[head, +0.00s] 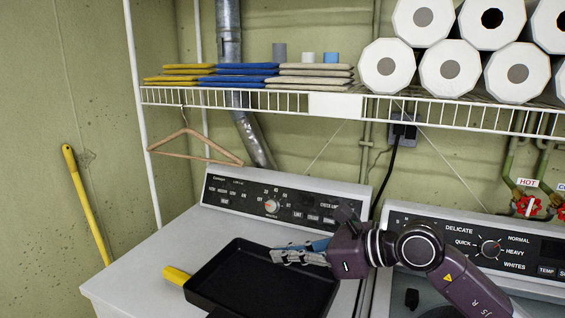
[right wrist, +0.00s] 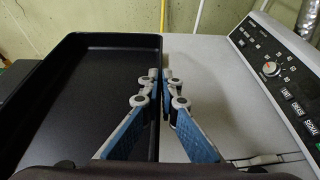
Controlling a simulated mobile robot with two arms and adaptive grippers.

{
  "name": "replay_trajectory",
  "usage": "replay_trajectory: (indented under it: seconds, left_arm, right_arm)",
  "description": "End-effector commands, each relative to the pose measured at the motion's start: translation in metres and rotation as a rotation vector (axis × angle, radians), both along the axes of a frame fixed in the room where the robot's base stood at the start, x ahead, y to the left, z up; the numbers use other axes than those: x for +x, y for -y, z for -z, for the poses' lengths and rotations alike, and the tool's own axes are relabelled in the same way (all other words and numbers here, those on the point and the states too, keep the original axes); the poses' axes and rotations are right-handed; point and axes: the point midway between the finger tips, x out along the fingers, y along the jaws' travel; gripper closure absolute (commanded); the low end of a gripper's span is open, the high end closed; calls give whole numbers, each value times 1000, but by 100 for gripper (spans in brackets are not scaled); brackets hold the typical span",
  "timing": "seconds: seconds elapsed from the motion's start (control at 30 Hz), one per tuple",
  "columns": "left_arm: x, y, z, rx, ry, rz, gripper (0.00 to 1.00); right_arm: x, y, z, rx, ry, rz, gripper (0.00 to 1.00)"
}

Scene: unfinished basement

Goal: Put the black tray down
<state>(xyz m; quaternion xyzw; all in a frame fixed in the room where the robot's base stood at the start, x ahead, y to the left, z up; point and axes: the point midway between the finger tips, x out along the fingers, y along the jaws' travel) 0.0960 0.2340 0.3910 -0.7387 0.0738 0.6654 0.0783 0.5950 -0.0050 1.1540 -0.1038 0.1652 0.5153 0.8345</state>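The black tray (head: 262,284) is a shallow rectangular pan, level over the top of the left machine, the dryer (head: 150,262). I cannot tell whether its underside touches the machine. My right gripper (head: 288,255) is at the tray's far right edge. In the right wrist view, my right gripper's fingers (right wrist: 164,82) close on both sides of the tray's side wall, and the tray (right wrist: 85,100) fills the left half. The tray looks empty. My left gripper does not show.
A yellow object (head: 176,276) shows beside the tray's left edge. The control panel (head: 285,205) rises behind the tray. A second machine (head: 490,250) stands right. A wire shelf (head: 240,97) with folded cloths and paper rolls hangs above, with a hanger (head: 195,148).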

Motion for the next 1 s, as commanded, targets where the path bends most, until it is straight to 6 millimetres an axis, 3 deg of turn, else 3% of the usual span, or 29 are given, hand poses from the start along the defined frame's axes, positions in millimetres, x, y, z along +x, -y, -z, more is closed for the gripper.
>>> replay_trajectory:
  seconds: [0.33, 0.53, 1.0]
  left_arm:
    - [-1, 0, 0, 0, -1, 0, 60]
    - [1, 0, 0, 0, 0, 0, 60]
    - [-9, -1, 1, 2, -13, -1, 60]
  right_arm:
    - [-29, 7, 6, 5, -1, -34, 100]
    - [-49, 23, 13, 4, -2, -41, 100]
    - [-114, 110, 58, 4, -8, 47, 100]
